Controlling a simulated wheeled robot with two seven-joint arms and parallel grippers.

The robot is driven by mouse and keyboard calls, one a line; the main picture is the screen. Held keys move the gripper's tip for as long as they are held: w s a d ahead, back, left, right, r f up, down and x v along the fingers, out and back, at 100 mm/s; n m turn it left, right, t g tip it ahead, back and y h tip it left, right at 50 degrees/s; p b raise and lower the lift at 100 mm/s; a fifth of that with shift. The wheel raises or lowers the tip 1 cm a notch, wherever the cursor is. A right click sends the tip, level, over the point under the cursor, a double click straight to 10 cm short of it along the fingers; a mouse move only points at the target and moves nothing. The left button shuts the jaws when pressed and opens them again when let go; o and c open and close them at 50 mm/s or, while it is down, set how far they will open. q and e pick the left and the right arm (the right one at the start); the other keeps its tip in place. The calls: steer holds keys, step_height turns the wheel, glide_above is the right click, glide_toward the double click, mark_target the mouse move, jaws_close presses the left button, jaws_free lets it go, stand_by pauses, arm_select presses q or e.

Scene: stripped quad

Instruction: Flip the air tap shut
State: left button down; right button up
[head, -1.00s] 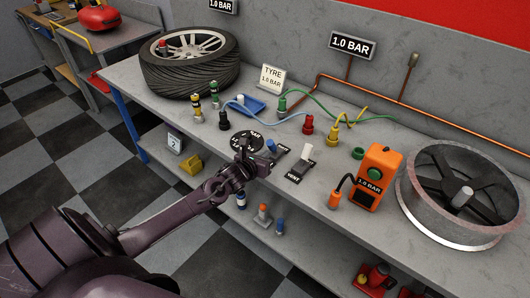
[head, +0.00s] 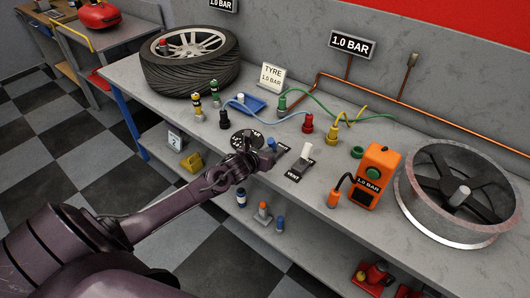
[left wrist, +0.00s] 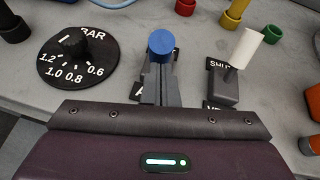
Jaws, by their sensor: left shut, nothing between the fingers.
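The air tap has a blue knob (head: 272,144) and sits on a dark plate near the bench's front edge. In the left wrist view the blue knob (left wrist: 160,43) shows just beyond my fingertips, with part of a letter "A" on the plate. My left gripper (head: 261,160) is shut and empty, right in front of the blue knob; I cannot tell whether it touches it. Its fingers (left wrist: 158,80) hide most of the tap's plate and lever base. My right gripper is not in view.
A white-handled vent tap (head: 307,151) stands close to the right. A black pressure dial (head: 245,140) lies to the left. An orange gauge box (head: 376,178) and a metal wheel rim (head: 462,195) are further right. A tyre (head: 190,62) lies at the back left.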

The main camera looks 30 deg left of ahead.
mark_target(271, 141)
arm_select(q)
steer(key=shift+w+a+r+g+p, duration=0.1)
steer(key=shift+w+r+g+p, duration=0.45)
steer(key=shift+r+g+p, duration=0.25)
steer(key=shift+w+r+g+p, duration=0.45)
steer(key=shift+w+g, duration=0.1)
steer(key=shift+g, duration=0.05)
steer(key=shift+w+r+g, duration=0.15)
steer(key=shift+w+g, duration=0.2)
steer(key=shift+g, duration=0.15)
steer(key=shift+w+r+m+g, duration=0.1)
steer(key=shift+w+m+g, duration=0.2)
steer(key=shift+w+g, duration=0.4)
steer(key=shift+w+d+g, duration=0.15)
steer(key=shift+d+g, duration=0.05)
steer(key=shift+g, duration=0.4)
steer(key=shift+w+b, duration=0.15)
steer(key=shift+b, duration=0.25)
steer(key=shift+w, duration=0.1)
steer(key=shift+r+p, duration=0.25)
steer(key=shift+p, duration=0.05)
steer(key=shift+r+p, duration=0.4)
steer(key=shift+r, duration=0.1)
